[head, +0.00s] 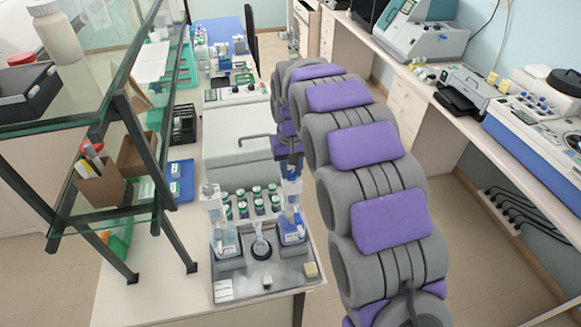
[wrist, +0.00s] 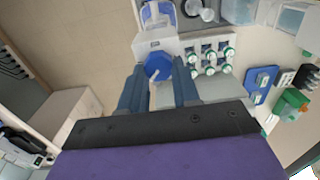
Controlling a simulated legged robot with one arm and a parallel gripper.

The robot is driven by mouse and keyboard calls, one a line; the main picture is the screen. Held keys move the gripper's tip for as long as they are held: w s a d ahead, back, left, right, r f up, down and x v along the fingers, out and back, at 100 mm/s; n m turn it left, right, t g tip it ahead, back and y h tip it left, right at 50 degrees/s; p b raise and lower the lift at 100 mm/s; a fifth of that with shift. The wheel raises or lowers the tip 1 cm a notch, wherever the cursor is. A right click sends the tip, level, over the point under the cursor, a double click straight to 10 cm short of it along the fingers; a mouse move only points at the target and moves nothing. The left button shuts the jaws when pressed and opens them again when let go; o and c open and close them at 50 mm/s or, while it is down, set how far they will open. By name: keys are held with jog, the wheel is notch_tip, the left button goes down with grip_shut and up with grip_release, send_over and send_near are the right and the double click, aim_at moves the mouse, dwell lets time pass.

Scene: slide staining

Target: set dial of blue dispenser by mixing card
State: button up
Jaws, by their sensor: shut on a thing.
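The blue dispenser (head: 292,227) stands upright at the right of a grey tray (head: 262,280), holding blue liquid. Its round blue dial (wrist: 158,67) shows between my two fingers in the wrist view. My gripper (head: 290,165) reaches down from above onto the top of the blue dispenser. It also shows in the wrist view (wrist: 158,72), shut on the dial. The dial's markings cannot be read. A small white card (head: 223,289) with print lies at the tray's front left corner. It may be the mixing card, and its text is too small to read.
A second dispenser (head: 224,238) with pale liquid stands at the tray's left, with a small flask (head: 261,246) between. Several green-capped bottles (head: 243,209) stand behind. A glass shelf (head: 100,115) rises at left. A grey lidded unit (head: 235,145) sits behind the bottles.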

aim_at(291, 171)
jog(key=o, duration=1.1)
jog(key=shift+c, duration=0.2)
jog(key=shift+r, duration=0.1)
notch_tip(291, 171, up, 17)
jog(key=shift+w, duration=0.1)
jog(key=s+d+f+m+g+b, duration=0.1)
jog(key=s+d+f+b, duration=0.4)
jog(key=s, duration=0.4)
jog(key=s+d+f+m+b, duration=0.1)
jog(key=s+d+f+b, duration=0.2)
jog(key=s+d+f, duration=0.35)
jog(key=s+d+f+b, duration=0.1)
jog(key=s+f+b, duration=0.1)
jog(key=s+f, duration=0.3)
jog(key=s+d+f+b, duration=0.2)
jog(key=s+f, duration=0.3)
jog(key=s, duration=0.7)
jog(key=s+d+f+m+b, duration=0.1)
jog(key=s+d+f+b, duration=0.1)
jog(key=s+f, duration=0.4)
jog(key=shift+s+g+b, duration=0.4)
jog(key=shift+s+b, duration=0.05)
jog(key=shift+s, duration=0.7)
